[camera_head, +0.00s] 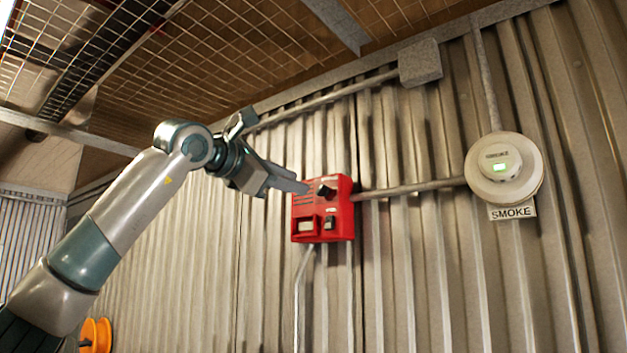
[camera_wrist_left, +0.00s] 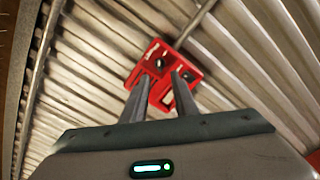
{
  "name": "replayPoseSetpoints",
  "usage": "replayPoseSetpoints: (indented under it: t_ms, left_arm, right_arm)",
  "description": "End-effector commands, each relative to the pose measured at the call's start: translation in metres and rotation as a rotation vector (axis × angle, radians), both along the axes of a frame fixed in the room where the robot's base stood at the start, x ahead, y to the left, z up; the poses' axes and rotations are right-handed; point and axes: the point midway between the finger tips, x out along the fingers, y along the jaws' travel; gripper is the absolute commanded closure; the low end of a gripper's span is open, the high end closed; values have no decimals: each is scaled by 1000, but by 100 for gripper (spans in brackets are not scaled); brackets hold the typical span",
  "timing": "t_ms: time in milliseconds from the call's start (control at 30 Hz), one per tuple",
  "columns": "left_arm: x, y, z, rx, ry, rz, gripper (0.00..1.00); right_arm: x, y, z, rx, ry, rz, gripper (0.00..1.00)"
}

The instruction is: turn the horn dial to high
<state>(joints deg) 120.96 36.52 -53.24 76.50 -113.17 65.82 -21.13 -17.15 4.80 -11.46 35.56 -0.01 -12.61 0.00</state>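The red horn box (camera_head: 343,222) is fixed to the corrugated wall. A black knob (camera_head: 325,190), which looks like the horn dial, sticks out of its upper right part. Its setting is too small to read. My left gripper (camera_head: 303,187) points at the box from the left, with its tips close to the knob. I cannot tell whether they touch it. In the left wrist view the two fingers (camera_wrist_left: 160,79) are apart, with the red box (camera_wrist_left: 154,48) beyond them and partly hidden by them. My right gripper is in neither view.
A black switch (camera_head: 330,223) and a pale window (camera_head: 306,226) sit lower on the box. A conduit (camera_head: 410,188) runs right to a round smoke detector (camera_head: 503,170) with a green light. A mesh ceiling (camera_head: 240,50) hangs above. An orange reel (camera_head: 97,335) stands lower left.

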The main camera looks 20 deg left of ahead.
Motion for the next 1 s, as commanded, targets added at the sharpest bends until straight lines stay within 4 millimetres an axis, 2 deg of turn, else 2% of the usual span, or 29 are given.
replayPoseSetpoints:
  t_ms: [33, 200, 400, 600, 900, 933, 1000]
  left_arm:
    - [10, -3, 4, -1, 3, 0, 73]
    - [38, -14, 4, 0, 3, 0, 73]
    - [62, -23, 3, -1, 1, -1, 73]
    - [73, -26, 1, -1, 0, 0, 73]
    - [75, -27, 0, 0, -1, 1, 73]
    - [74, -27, 0, 0, 0, 0, 76]
    - [74, -27, 0, 0, 0, 0, 93]
  right_arm:
    - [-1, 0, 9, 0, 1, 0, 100]
    - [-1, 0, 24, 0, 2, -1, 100]
    - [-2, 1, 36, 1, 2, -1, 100]
    - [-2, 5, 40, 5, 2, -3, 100]
    - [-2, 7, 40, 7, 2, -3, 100]
    - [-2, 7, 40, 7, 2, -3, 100]
    - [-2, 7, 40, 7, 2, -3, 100]
